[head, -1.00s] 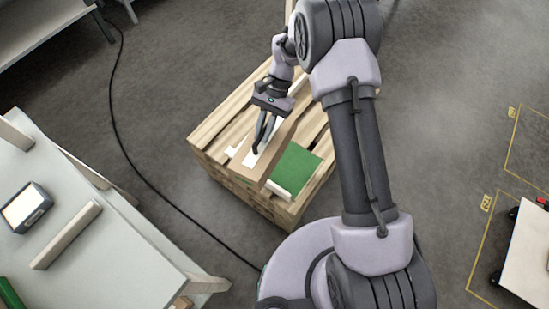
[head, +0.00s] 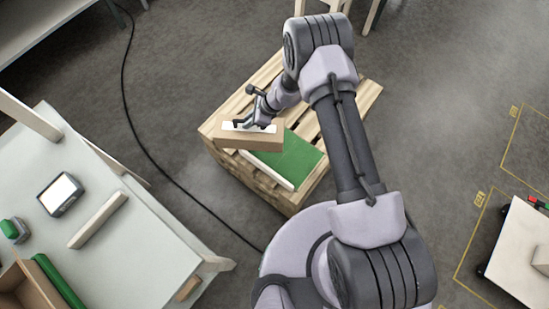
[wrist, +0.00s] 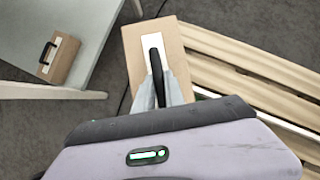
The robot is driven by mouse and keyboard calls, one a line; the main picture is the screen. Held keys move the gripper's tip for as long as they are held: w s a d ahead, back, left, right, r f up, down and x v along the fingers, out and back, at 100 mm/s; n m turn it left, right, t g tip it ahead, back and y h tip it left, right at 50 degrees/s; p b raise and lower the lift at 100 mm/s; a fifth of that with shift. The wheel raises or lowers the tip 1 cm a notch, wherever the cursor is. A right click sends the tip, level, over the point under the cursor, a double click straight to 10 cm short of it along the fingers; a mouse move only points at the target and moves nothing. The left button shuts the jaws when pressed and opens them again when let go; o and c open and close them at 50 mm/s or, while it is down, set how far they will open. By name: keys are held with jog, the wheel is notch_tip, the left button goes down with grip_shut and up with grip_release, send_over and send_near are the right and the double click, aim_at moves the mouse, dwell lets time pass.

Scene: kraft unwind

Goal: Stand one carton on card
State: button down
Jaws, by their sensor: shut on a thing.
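A brown carton (head: 250,141) with a white label on top is in the head view, over the near left part of the wooden pallet stack. My gripper (head: 257,124) is shut on the carton's dark handle from above. In the wrist view the carton (wrist: 181,50) lies below the fingers (wrist: 158,80), with the handle between them. The green card (head: 292,158) lies on the pallet, with a white strip along its near edge. The carton covers the card's left corner in the head view. I cannot tell whether the carton touches anything below.
The pallet stack (head: 352,98) has bare slats behind and right of the card. A pale table (head: 130,245) stands at the left. Another handled carton (wrist: 62,60) is on a table in the wrist view. A black cable (head: 150,160) crosses the floor left of the pallet.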

aim_at(274, 137)
jog(key=d+f+m+t+p, duration=0.1)
jog(key=d, duration=0.1)
jog(key=d+f+m+t+p, duration=0.1)
jog(key=d+f+m, duration=0.1)
jog(key=shift+s+f+m+h, duration=0.2)
jog(key=shift+m+h, duration=0.1)
jog(key=shift+h, duration=0.1)
jog(key=d+f+m, duration=0.1)
jog(key=s+d+f+m+t+p, duration=0.1)
jog(key=d, duration=0.1)
jog(key=s+d+f+m+h+p, duration=0.1)
jog(key=d, duration=0.1)
jog(key=shift+d+f+t, duration=0.1)
jog(key=shift+f+t, duration=0.2)
jog(key=shift+f, duration=0.05)
notch_tip(274, 137, down, 10)
jog(key=b, duration=0.3)
jog(key=c, duration=1.4)
grip_release()
jog(key=shift+s+d, duration=0.1)
